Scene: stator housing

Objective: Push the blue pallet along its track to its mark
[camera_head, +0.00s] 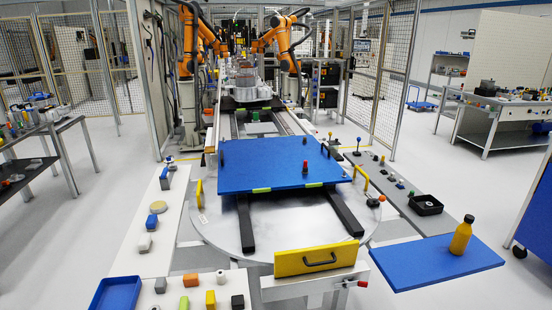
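The blue pallet (262,164) is a flat board lying across the track in the middle of the view. Small dark and red pegs (305,167) stand up from it. Two dark rails (343,212) of the track come out from under its near edge over a round silver plate (290,232). Light green strips (261,190) show at the pallet's near edge; I cannot tell whether they are its mark. More track (240,122) runs away behind the pallet. Neither of my grippers is in view, and nothing is seen touching the pallet.
Yellow handles (199,193) stand beside the plate. A yellow front panel (317,259) has a black handle. Side shelves (152,228) hold small parts. A blue board (425,268) with an orange bottle (461,236) is at right. Orange robot arms (284,48) stand behind, among mesh fences.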

